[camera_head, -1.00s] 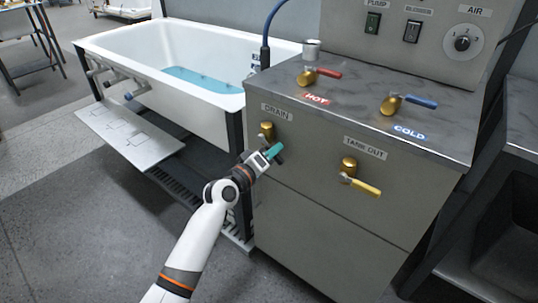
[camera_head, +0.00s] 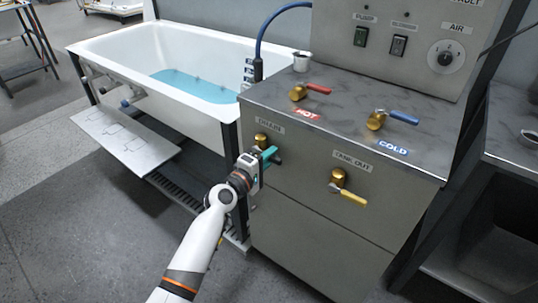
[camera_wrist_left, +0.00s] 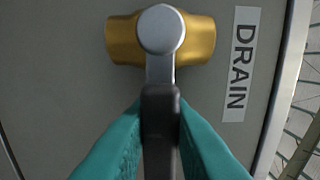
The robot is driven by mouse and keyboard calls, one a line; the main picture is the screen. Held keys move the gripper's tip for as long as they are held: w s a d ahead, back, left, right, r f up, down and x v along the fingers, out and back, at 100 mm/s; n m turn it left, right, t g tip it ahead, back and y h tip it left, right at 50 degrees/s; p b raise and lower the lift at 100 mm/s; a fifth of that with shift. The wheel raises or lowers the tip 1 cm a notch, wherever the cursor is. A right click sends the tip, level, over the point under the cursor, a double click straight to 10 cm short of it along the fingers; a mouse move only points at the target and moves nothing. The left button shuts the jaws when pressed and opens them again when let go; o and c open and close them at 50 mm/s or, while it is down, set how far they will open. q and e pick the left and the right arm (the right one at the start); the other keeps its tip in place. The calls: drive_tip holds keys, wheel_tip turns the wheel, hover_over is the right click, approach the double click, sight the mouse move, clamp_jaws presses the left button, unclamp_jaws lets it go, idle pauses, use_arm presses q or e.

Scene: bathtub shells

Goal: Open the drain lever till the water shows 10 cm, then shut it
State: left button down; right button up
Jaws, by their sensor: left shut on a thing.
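My left gripper (camera_head: 268,156) is shut on the drain lever at the front of the grey cabinet. In the left wrist view the teal fingers (camera_wrist_left: 160,118) close on both sides of the lever's dark handle (camera_wrist_left: 160,100). The lever's grey arm (camera_wrist_left: 160,68) runs in line with the reading direction of the DRAIN label (camera_wrist_left: 241,64). Its brass valve body (camera_wrist_left: 199,40) shows behind; the head view also shows the brass drain valve (camera_head: 261,139). The white bathtub (camera_head: 120,47) holds blue water (camera_head: 195,84). A dark post with white marks (camera_head: 249,72) stands by the tub; its figures are unreadable. My right gripper is out of view.
The yellow tank-out lever (camera_head: 348,196) is to the right on the same cabinet front. Red hot (camera_head: 318,89) and blue cold (camera_head: 404,117) levers sit on the cabinet top (camera_head: 345,108). A small cup (camera_head: 301,62) stands at its back edge. A white panel (camera_head: 125,138) lies below the tub.

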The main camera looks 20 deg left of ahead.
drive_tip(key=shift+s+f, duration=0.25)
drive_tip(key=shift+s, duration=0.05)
use_arm(q)
drive_tip(key=c, duration=1.3)
unclamp_jaws()
